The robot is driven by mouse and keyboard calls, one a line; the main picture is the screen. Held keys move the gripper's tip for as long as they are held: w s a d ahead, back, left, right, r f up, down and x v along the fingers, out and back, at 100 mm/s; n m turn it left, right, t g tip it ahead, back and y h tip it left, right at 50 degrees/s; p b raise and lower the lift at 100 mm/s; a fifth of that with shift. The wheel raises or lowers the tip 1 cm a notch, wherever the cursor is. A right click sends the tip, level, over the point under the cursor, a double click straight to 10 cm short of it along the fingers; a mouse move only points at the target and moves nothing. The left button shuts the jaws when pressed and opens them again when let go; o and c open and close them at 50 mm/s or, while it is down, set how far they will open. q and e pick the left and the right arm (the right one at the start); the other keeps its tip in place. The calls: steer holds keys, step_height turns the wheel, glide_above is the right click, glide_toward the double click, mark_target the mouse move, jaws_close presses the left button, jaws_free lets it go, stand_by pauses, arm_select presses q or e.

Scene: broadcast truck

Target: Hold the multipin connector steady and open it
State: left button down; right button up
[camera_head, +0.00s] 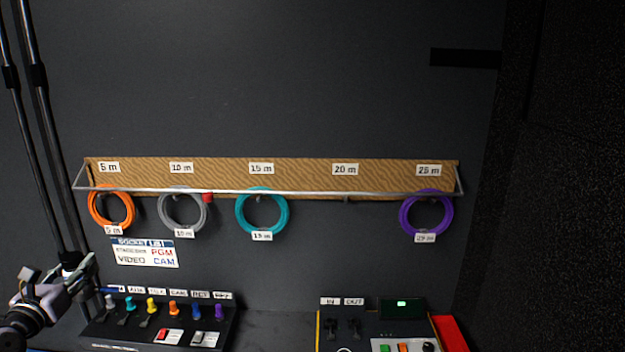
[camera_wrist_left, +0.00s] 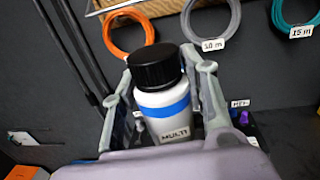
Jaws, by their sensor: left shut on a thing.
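The multipin connector (camera_wrist_left: 163,98) shows in the left wrist view as a light grey cylinder with a black ribbed cap (camera_wrist_left: 155,66), a blue band and a label reading MULTI. It stands between the two fingers of my left gripper (camera_wrist_left: 165,80), which is shut on it, and the cap is on its end. In the head view my left gripper (camera_head: 60,277) is at the lower left, beside the socket panel, and I cannot clearly make out the connector there. My right gripper is in neither view.
A panel with several coloured plugs (camera_head: 173,309) stands right of my left gripper. Coiled cables, such as the orange one (camera_head: 111,210), hang from a rail on the back wall. A unit with a small screen (camera_head: 402,308) is at the lower right. Dark poles (camera_head: 47,130) rise at the left.

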arm_select(q)
steer(key=s+d+f+m+h, duration=0.1)
steer(key=s+d+f+h, duration=0.1)
steer(key=s+d+f, duration=0.45)
steer(key=s+d+f+m+h, duration=0.1)
steer(key=d+f, duration=0.3)
steer(key=d, duration=0.6)
steer(key=s+d+f+m+h, duration=0.1)
steer(key=s+d+f+h, duration=0.1)
steer(key=s+d+f, duration=0.45)
steer(key=s+d+r+n+y, duration=0.1)
steer(key=s+d+r+y, duration=0.15)
steer(key=s+d, duration=0.35)
steer(key=s+d+r+n+y, duration=0.1)
steer(key=s+d+r, duration=0.3)
steer(key=s, duration=0.3)
step_height(320, 180, down, 10)
steer(key=b, duration=1)
steer(key=shift+s, duration=0.35)
steer(key=shift+r, duration=0.1)
